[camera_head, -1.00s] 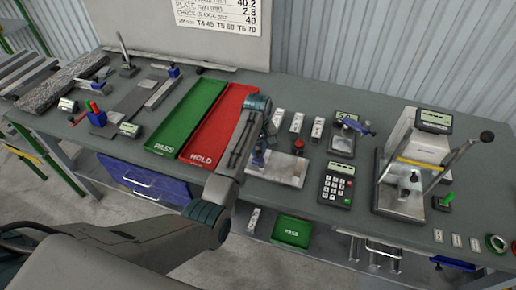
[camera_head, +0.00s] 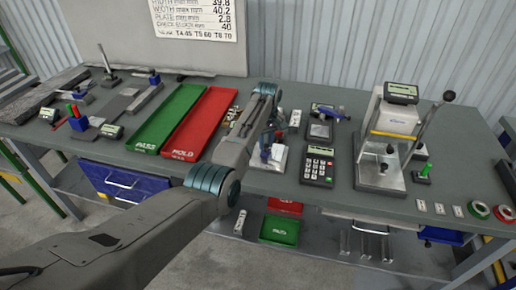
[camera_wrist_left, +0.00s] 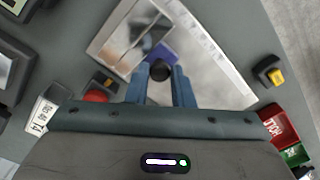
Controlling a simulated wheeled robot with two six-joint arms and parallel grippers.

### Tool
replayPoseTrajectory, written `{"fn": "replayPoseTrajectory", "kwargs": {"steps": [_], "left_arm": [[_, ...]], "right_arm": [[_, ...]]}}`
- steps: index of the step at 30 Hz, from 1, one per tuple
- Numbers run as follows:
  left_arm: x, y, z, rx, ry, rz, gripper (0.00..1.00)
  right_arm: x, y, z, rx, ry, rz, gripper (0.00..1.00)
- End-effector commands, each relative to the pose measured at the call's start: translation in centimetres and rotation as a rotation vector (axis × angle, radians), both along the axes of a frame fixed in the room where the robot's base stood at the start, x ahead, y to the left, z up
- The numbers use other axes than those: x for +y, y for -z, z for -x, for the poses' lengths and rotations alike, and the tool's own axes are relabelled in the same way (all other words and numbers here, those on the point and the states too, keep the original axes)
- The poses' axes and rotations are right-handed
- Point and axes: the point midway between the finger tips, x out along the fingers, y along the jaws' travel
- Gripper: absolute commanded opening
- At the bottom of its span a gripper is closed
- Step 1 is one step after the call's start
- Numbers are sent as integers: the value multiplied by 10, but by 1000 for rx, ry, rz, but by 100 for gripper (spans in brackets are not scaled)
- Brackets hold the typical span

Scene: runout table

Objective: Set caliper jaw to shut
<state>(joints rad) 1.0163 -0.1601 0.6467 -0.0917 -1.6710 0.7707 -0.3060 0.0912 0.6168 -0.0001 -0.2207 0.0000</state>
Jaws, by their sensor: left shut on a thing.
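A metal plate (camera_wrist_left: 214,72) with a blue part (camera_wrist_left: 163,50) on it, seemingly the caliper with its jaw, lies under my left gripper (camera_wrist_left: 160,82) in the left wrist view. The gripper's two blue fingers are shut on a dark round knob (camera_wrist_left: 159,70) by the blue part. In the head view the plate (camera_head: 279,160) shows in part beside my left forearm, with the blue part (camera_head: 265,154) near its left side. My arm hides much of it, so I cannot tell how wide the jaw gap is. My right gripper is not in view.
A calculator (camera_head: 318,167) stands right of the plate, and a press-like stand (camera_head: 386,172) further right. Green (camera_head: 168,120) and red (camera_head: 201,125) trays lie to the left. A red-topped button (camera_wrist_left: 97,96) is close to the fingers in the left wrist view.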

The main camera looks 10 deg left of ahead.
Motion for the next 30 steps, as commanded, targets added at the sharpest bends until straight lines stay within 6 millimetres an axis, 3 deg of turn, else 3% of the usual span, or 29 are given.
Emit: {"fn": "replayPoseTrajectory", "kwargs": {"steps": [4, 10, 11, 14, 23, 30], "left_arm": [[-11, -2, 1, -1, 6, 10, 0], [-10, -1, 1, -1, 5, 10, 0], [-10, -1, 1, -1, 5, 10, 25], [-10, -1, 1, -2, 5, 10, 43], [-9, -2, 0, -2, 4, 8, 43], [-9, -33, -1, -7, 4, 8, 43]], "right_arm": [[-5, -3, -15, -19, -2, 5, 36], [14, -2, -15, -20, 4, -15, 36], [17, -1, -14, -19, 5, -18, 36], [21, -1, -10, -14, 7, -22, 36], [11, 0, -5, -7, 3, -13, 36], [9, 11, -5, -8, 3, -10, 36]]}}
